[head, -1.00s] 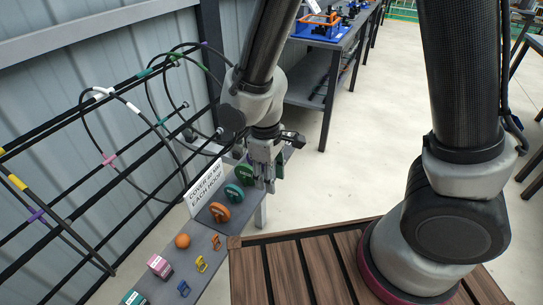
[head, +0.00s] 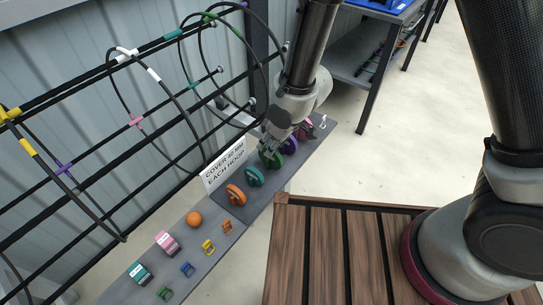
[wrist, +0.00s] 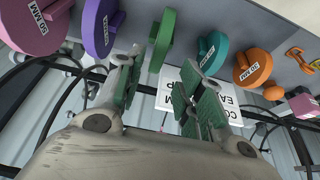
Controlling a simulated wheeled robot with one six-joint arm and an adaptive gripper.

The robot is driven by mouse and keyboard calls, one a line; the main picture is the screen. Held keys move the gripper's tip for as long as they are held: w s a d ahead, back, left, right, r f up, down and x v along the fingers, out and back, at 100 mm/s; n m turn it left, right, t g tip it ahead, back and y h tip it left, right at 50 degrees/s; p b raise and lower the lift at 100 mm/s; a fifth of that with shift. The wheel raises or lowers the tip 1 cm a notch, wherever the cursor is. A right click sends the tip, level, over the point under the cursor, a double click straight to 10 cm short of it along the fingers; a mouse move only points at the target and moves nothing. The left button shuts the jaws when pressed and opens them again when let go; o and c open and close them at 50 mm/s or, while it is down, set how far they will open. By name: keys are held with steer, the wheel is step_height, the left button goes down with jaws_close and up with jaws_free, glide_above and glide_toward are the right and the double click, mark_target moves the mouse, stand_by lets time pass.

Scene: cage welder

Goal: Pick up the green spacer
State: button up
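The green spacer (head: 271,159) is a round disc standing in a row on the grey shelf, between a teal disc and a purple disc. In the wrist view the green spacer (wrist: 163,38) appears nearly edge-on, beyond the gap between my fingers. My gripper (head: 272,143) is just over the green spacer in the head view and partly covers it. In the wrist view my gripper (wrist: 160,95) is open, with green finger pads and nothing between them. Whether a finger touches the spacer I cannot tell.
Neighbouring discs stand close by: teal (head: 254,177), orange (head: 236,195), purple (head: 289,145) and pink (wrist: 30,22). A white sign (head: 224,168) stands behind the row. Wire hoops on black rails (head: 90,85) rise behind. A small green clip (head: 164,293) lies at the near end.

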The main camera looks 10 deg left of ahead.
steer(key=x, duration=0.4)
steer(key=shift+w+f, duration=0.25)
steer(key=shift+w, duration=0.1)
jaws_close()
